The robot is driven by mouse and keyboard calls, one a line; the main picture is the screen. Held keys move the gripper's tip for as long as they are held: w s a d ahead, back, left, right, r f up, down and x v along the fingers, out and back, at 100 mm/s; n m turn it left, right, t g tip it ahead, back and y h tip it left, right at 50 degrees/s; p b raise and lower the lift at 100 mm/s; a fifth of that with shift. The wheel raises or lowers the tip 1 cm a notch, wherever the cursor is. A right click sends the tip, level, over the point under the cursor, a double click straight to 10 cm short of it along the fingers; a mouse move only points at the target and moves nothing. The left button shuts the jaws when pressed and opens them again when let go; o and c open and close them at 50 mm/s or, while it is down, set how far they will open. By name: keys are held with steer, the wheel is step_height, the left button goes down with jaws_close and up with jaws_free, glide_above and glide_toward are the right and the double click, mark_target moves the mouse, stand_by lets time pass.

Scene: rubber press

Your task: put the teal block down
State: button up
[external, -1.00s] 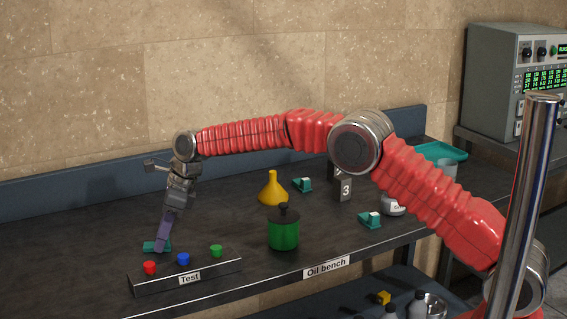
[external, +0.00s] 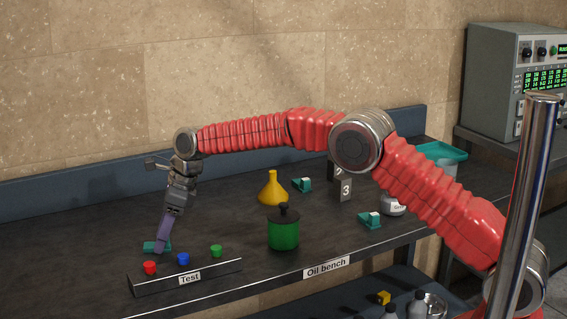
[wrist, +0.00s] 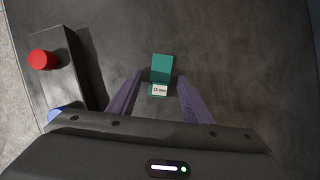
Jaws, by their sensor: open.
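The teal block (external: 151,246) rests on the dark bench top at the left, behind the Test panel. In the wrist view the teal block (wrist: 162,68) shows a small white label that seems to read 12 mm. My gripper (external: 161,248) points down at it. In the wrist view my gripper (wrist: 158,78) has its two purple fingers open, one on each side of the block's near end, with a visible gap on both sides. In the external view the fingers hide part of the block.
The Test panel (external: 205,277) with red, blue and green buttons stands just in front. A green pot (external: 283,232), a yellow funnel (external: 272,189) and two other teal pieces (external: 302,185) (external: 370,220) stand to the right. Bench beyond the block is clear.

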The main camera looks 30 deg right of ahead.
steer(key=v, duration=1.1)
steer(key=shift+d+r, duration=0.2)
stand_by(0.4)
steer(key=s+d+r+n+t, duration=0.1)
steer(key=s+d+r+n, duration=0.3)
steer(key=d, duration=0.5)
steer(key=s+d+r+n+h, duration=0.1)
steer(key=s+d+r+n, duration=0.3)
steer(key=d, duration=0.4)
steer(key=s+d+r+n+t, duration=0.1)
steer(key=s+d+r+n, duration=0.3)
steer(key=d, duration=0.5)
steer(key=s+d+f+n+h, duration=0.1)
steer(key=s+d+f+n, duration=0.1)
steer(key=s+d, duration=0.3)
steer(key=s+d+f+n+t+h, duration=0.1)
steer(key=s+d+n, duration=0.4)
steer(key=s, duration=0.6)
steer(key=s+d+f+n+h, duration=0.1)
steer(key=s+d+f+n, duration=0.2)
steer(key=s+d, duration=0.4)
steer(key=shift+s+f+n+t, duration=0.3)
steer(key=shift+s+t, duration=0.1)
steer(key=shift+s, duration=0.55)
steer(key=shift+d, duration=0.15)
steer(key=shift+c, duration=0.7)
